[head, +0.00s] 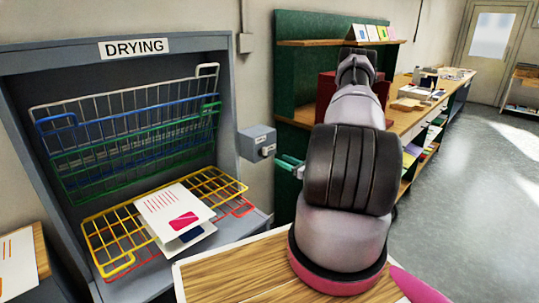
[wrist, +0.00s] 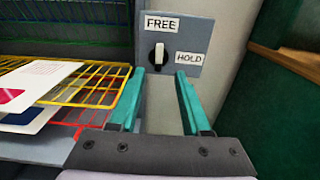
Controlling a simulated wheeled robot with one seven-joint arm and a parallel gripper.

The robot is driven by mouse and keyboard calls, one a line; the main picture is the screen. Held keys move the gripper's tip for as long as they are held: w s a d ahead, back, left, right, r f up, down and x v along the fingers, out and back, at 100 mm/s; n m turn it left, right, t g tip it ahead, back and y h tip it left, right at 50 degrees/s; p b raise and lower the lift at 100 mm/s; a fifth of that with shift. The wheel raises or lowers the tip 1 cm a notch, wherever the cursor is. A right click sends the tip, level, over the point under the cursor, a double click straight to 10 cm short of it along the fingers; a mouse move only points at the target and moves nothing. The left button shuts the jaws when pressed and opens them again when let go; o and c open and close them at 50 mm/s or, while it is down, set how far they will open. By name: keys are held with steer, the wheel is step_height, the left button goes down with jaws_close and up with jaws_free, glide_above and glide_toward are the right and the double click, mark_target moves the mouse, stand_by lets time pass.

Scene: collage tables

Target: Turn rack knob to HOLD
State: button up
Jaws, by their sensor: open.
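The rack knob (wrist: 159,55) is a small black dial with a white pointer on a grey box (wrist: 190,38), seen in the wrist view. The pointer is upright, toward the FREE label (wrist: 166,23); the HOLD label (wrist: 189,58) is to its right. The box (head: 257,142) also shows in the head view, on the wall right of the drying rack. My gripper (wrist: 159,72) is open, its teal fingers spread in front of the box, below and to either side of the knob, with nothing between them. In the head view my gripper (head: 288,166) is partly hidden by my arm.
The grey drying rack (head: 228,90) holds coloured wire shelves. Printed cards (head: 175,212) lie on the yellow shelf (head: 112,235) left of my gripper. A wooden table (head: 232,272) stands in front. A green panel (head: 291,90) and a long workbench (head: 398,122) are to the right.

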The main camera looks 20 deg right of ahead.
mark_target(266, 152)
steer(key=x, duration=0.8)
steer(key=shift+w+a, duration=0.15)
steer(key=shift+w, duration=0.25)
jaws_close()
